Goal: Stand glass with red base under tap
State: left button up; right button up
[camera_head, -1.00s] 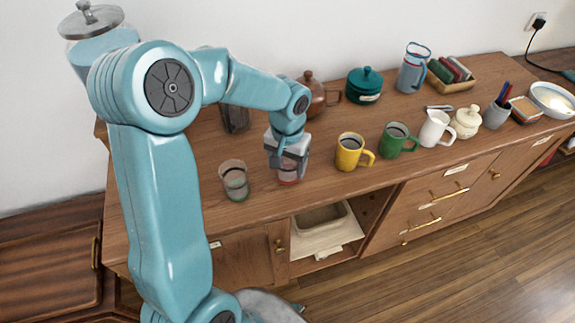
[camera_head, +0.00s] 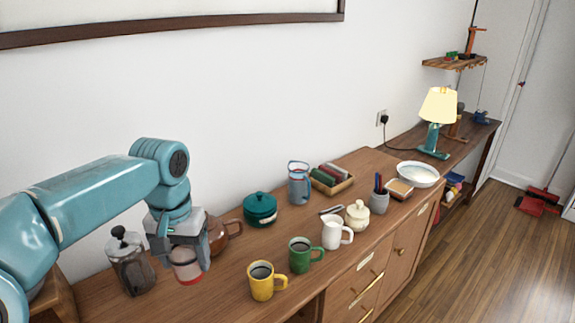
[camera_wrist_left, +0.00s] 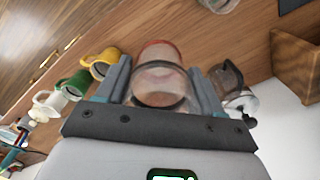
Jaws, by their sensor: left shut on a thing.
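My left gripper (camera_head: 180,248) is shut on the clear glass with the red base (camera_head: 187,271), in front of the teapot and French press. In the left wrist view the glass (camera_wrist_left: 158,82) sits between the two fingers, its round rim towards the camera and its red base (camera_wrist_left: 158,48) at the far end. It appears to be held above the wooden counter (camera_head: 222,285); the gap is hard to judge. No tap is clearly visible now. My right gripper is not in view.
A French press (camera_head: 130,265) and a brown teapot (camera_head: 222,235) stand close to my left gripper. A yellow mug (camera_head: 262,282), a green mug (camera_head: 301,256) and a white jug (camera_head: 333,234) line the counter's front. A wooden box-like stand (camera_wrist_left: 298,62) shows in the wrist view.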

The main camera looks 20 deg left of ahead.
pick_arm(q)
jog(key=w+d+f+m, duration=0.2)
jog(key=d+f, duration=0.5)
jog(key=f, duration=0.1)
jog(key=w+d+f+m, duration=0.1)
jog(key=w+d+f, duration=0.2)
jog(key=d+f, duration=0.5)
jog(key=shift+w+d+f+m, duration=0.15)
jog(key=shift+w+f+m, duration=0.25)
jog(key=shift+f, duration=0.2)
